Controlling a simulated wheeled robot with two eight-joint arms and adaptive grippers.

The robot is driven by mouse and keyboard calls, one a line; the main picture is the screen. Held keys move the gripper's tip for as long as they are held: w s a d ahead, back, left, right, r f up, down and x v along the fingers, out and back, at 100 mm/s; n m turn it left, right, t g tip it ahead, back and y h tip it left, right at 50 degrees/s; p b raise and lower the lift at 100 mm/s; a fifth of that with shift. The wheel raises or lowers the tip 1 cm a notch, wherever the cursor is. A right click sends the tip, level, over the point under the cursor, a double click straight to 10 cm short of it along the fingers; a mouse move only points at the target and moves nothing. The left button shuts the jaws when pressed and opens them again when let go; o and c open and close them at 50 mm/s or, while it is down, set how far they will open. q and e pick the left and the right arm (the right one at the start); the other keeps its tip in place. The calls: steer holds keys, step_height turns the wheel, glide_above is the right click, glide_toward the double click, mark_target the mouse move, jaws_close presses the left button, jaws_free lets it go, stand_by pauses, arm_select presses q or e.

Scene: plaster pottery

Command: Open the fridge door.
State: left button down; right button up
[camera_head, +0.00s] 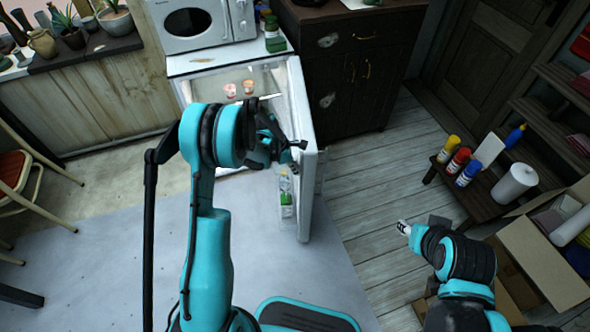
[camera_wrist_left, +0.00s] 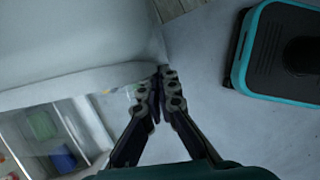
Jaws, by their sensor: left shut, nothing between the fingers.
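The white fridge (camera_head: 180,88) stands below the microwave in the head view. Its door (camera_head: 305,130) is swung wide open, with the edge facing me and the inner shelf side to the left. A bottle with a green label (camera_head: 286,195) stands in the door's low rack. My left gripper (camera_head: 297,145) is at the inner side of the door, close to its edge; whether it touches is unclear. In the left wrist view its fingers (camera_wrist_left: 158,84) are shut and empty, beside the pale door (camera_wrist_left: 75,40). My right gripper (camera_head: 410,228) hangs over the floor at right, its fingers unclear.
A microwave (camera_head: 196,24) sits on the fridge top. A dark cabinet (camera_head: 350,75) stands right of the fridge. A low bench (camera_head: 478,190) with several bottles and a cardboard box (camera_head: 545,255) are at right. The floor before the fridge is mostly clear.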

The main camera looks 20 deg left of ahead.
arm_select(q)
steer(key=shift+d, duration=0.1)
steer(key=w+d+n, duration=0.1)
steer(key=w+d, duration=0.4)
steer(key=d, duration=0.3)
steer(key=w+d+n, duration=0.1)
steer(key=w+d, duration=0.4)
steer(key=d, duration=0.4)
steer(key=w+d+n+t, duration=0.1)
steer(key=w+d, duration=0.4)
steer(key=d, duration=0.3)
steer(key=shift+w+d+y+b, duration=0.15)
steer(key=shift+d+y+b, duration=0.15)
steer(key=shift+d+b, duration=0.1)
steer(key=shift+a, duration=0.1)
